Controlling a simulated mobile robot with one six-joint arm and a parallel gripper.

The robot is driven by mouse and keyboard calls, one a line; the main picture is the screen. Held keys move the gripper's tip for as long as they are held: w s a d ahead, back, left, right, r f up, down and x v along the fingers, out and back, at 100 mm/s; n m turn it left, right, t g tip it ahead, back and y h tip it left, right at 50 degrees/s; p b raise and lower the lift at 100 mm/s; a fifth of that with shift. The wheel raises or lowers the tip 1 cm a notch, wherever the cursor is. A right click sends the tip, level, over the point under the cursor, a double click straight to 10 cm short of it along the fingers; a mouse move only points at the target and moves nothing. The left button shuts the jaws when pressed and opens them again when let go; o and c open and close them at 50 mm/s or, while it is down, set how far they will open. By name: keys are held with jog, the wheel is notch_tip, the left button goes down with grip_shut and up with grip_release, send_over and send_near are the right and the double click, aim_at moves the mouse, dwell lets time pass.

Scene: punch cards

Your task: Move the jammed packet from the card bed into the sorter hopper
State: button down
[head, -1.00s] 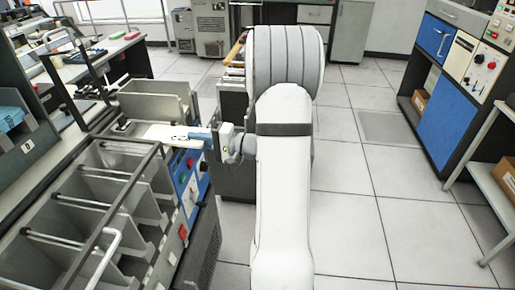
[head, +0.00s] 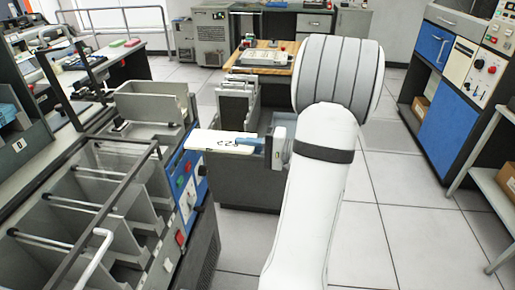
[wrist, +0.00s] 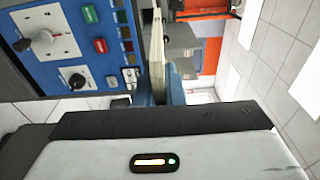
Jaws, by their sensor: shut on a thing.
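The packet (head: 208,139) is a flat white stack with dark figures on its top face. My gripper (head: 247,143) is shut on its right end with blue fingers. The packet lies flat, its left end near the right edge of the sorter (head: 187,195). In the wrist view the packet (wrist: 157,45) shows edge-on as a cream strip between the blue fingers (wrist: 161,92). A grey open-topped tray (head: 150,103) stands on the sorter's far end. I cannot tell which part is the card bed or the hopper.
Grey sorter pockets with rods (head: 75,215) fill the near left. Another grey open box (head: 238,90) stands beyond the packet, before a wooden table (head: 270,50). A blue-fronted cabinet (head: 445,120) stands at right. The tiled floor (head: 410,190) between is clear.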

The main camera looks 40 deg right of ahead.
jog(key=v, duration=0.3)
jog(key=shift+d, duration=0.15)
notch_tip(320, 180, up, 11)
jog(key=p, duration=0.6)
jog(key=shift+r, duration=0.2)
jog(key=w+d, duration=0.8)
